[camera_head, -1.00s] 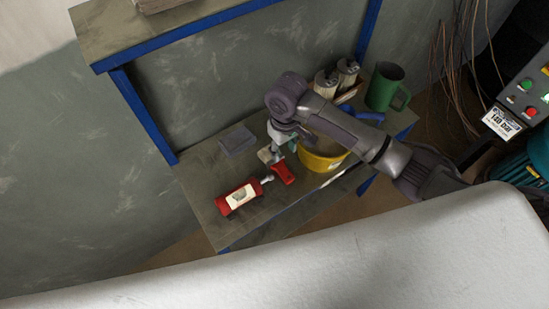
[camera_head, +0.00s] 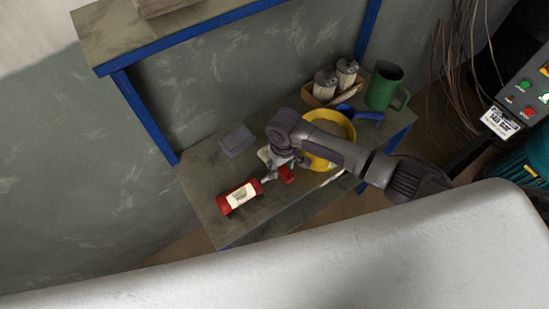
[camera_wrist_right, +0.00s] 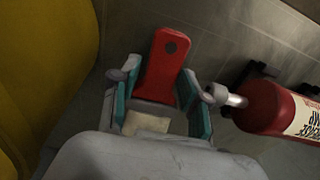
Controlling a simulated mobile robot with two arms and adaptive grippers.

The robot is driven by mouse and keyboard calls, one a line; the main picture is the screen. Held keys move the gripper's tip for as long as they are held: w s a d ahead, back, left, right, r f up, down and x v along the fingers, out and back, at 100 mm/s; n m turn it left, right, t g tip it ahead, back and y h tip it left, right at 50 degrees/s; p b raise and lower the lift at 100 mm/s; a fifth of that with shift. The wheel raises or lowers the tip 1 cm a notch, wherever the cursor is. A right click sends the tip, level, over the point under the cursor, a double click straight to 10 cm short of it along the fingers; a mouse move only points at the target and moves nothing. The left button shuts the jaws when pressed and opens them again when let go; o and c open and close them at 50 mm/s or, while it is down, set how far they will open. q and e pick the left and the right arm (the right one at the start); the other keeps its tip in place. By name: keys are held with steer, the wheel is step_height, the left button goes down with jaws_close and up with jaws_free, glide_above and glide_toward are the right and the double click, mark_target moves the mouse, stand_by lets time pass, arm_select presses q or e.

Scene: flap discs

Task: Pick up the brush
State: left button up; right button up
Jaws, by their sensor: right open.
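The brush (camera_head: 287,174) has a red handle and a pale bristle end, and lies on the workbench beside the red bottle. It is partly hidden by my right gripper (camera_head: 278,162) in the head view. In the right wrist view, the brush handle (camera_wrist_right: 165,62) has a dark hole at its end. My right gripper (camera_wrist_right: 160,88) is open there, with its teal finger pads on either side of the brush. Whether the pads touch it cannot be told. My left gripper is not in view.
A red bottle (camera_head: 239,197) lies close by the gripper. A yellow bowl (camera_head: 347,127) is just to the right. A grey block (camera_head: 237,140), a blue tool (camera_head: 362,113), a green jug (camera_head: 384,85) and a tray with two canisters (camera_head: 325,83) are also on the workbench (camera_head: 207,178).

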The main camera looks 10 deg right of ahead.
jaws_close()
steer(key=shift+r, duration=0.15)
